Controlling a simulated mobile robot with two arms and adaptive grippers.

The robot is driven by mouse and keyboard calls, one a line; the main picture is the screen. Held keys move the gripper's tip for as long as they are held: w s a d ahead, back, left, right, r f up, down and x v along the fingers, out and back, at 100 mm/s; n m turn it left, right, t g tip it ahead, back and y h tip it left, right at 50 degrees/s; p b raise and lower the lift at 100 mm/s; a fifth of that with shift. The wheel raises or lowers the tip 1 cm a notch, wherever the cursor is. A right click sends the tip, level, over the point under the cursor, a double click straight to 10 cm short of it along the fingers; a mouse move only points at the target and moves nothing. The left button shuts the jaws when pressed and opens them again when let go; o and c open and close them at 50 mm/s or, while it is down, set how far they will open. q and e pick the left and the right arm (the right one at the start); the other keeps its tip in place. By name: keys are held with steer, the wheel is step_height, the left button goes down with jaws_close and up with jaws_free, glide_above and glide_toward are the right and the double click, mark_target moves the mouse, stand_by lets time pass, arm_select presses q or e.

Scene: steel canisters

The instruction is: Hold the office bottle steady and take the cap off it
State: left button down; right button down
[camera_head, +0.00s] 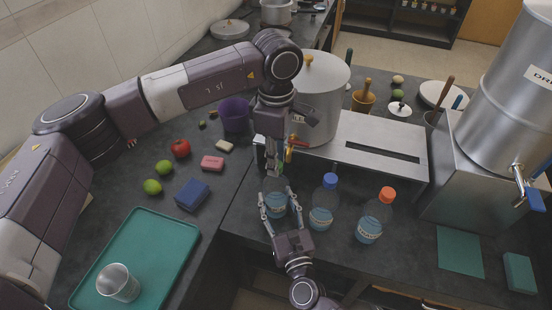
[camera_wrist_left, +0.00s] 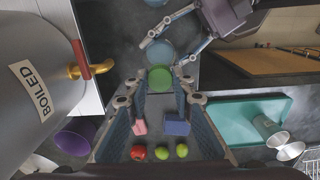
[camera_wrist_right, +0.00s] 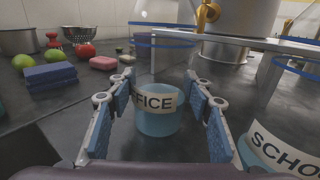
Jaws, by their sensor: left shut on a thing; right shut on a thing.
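The office bottle (camera_head: 276,203) is clear with blue liquid and stands upright at the counter's front edge. Its label shows partly as "FICE" in the right wrist view (camera_wrist_right: 160,101). My right gripper (camera_head: 275,196) is shut on its body from the near side, one finger on each side. A green cap (camera_wrist_left: 159,78) sits between the fingertips of my left gripper (camera_wrist_left: 159,84), which points down from above the bottle and is shut on the cap. The cap shows only as a sliver in the head view. I cannot tell whether it still touches the neck.
A blue-capped bottle (camera_head: 322,214) and an orange-capped bottle (camera_head: 372,221) stand close on the right. Behind are a steel platform (camera_head: 380,132) and a large pot (camera_head: 322,95). A blue block (camera_head: 192,195) and a green tray (camera_head: 180,245) lie left.

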arm_select(q)
steer(key=n, duration=1.1)
steer(key=shift+r+n, duration=0.1)
steer(key=shift+n, duration=0.3)
steer(key=n, duration=1.3)
steer(key=shift+w, duration=0.1)
steer(key=n, duration=0.7)
steer(key=shift+r, duration=0.1)
